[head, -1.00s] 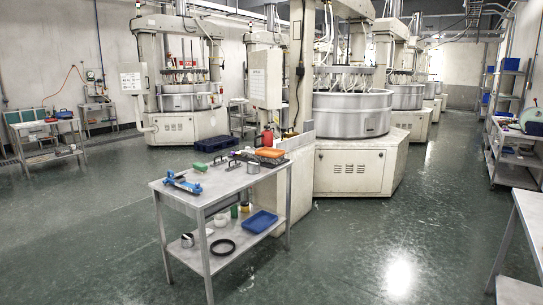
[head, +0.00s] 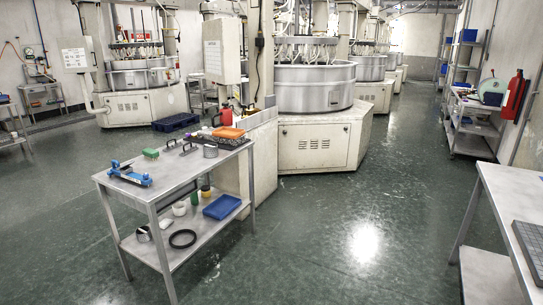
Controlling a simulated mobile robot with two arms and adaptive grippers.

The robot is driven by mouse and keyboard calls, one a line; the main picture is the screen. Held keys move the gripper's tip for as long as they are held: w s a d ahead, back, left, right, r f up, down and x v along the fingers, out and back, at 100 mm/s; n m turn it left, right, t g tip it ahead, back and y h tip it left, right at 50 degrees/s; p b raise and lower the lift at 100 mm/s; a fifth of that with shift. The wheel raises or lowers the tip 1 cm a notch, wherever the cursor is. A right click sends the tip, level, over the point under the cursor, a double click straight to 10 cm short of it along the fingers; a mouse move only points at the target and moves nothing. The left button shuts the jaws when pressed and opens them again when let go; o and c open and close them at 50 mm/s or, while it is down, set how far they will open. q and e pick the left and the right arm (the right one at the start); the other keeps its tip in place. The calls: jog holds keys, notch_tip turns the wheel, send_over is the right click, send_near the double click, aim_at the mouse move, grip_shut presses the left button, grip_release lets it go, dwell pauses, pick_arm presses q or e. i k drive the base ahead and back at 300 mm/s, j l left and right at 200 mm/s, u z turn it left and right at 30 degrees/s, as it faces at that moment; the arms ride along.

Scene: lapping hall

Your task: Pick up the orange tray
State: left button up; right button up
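The orange tray (head: 230,133) is small in the head view. It lies at the far right end of the top of a grey metal table (head: 178,188), above or on a dark rack-like item (head: 233,141). Its far side is close to the beige machine base. Neither of my grippers shows in the head view.
On the tabletop are a blue fixture (head: 130,174), a green block (head: 151,153) and a metal cylinder (head: 210,151). A blue tray (head: 222,207) and a black ring (head: 183,238) lie on the lower shelf. A grey table (head: 505,200) stands at right. Open floor lies between.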

aim_at(231, 133)
jog(key=i+l, duration=0.1)
jog(key=i, duration=3.85)
jog(key=j+u, duration=0.05)
jog(key=j, duration=0.05)
